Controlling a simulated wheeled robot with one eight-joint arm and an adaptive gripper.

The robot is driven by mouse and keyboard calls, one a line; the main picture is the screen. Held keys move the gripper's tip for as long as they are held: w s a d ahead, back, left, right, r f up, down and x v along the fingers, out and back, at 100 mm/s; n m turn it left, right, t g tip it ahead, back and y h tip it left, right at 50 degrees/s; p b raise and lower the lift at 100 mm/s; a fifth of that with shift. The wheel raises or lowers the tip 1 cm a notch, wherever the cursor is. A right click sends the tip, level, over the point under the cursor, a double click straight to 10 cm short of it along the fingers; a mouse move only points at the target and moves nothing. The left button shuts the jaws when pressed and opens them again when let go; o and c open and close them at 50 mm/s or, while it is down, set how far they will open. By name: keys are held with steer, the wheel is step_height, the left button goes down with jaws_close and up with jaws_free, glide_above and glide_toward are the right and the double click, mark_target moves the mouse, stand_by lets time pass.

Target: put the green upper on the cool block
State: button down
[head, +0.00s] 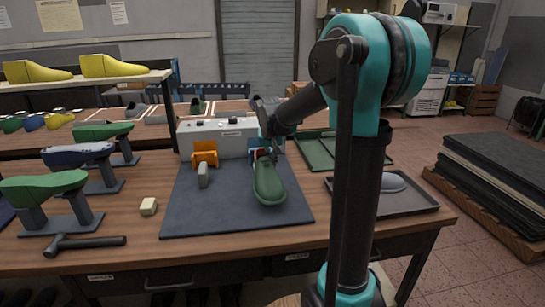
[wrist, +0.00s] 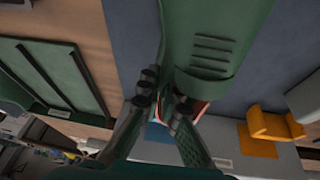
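The green upper (head: 268,183) is in front of the white machine (head: 222,140), over the dark mat, toe towards the head camera. It also fills the top of the wrist view (wrist: 215,35). My gripper (wrist: 164,103) is at its heel end, fingers close together with the upper's edge between them. In the head view, my gripper (head: 264,152) partly hides the heel. The cool block, blue (head: 278,143), shows behind the heel on the machine's right side. I cannot tell whether the heel touches it. The orange block (head: 205,152) is on the left.
A small grey piece (head: 203,175) stands on the mat (head: 225,213). A tray (head: 405,205) with a grey object is at the right, a green tray (head: 318,152) behind it. Lasts on stands (head: 45,188), a hammer (head: 85,242) and a pale block (head: 148,206) are at the left.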

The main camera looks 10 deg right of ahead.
steer(key=shift+f, duration=1.55)
steer(key=shift+s+f, duration=0.1)
steer(key=shift+f, duration=0.2)
steer(key=shift+a, duration=0.15)
steer(key=c, duration=1.6)
jaws_free()
steer(key=shift+c, duration=0.2)
steer(key=d+v, duration=0.1)
steer(key=v, duration=1.1)
steer(key=shift+a, duration=0.15)
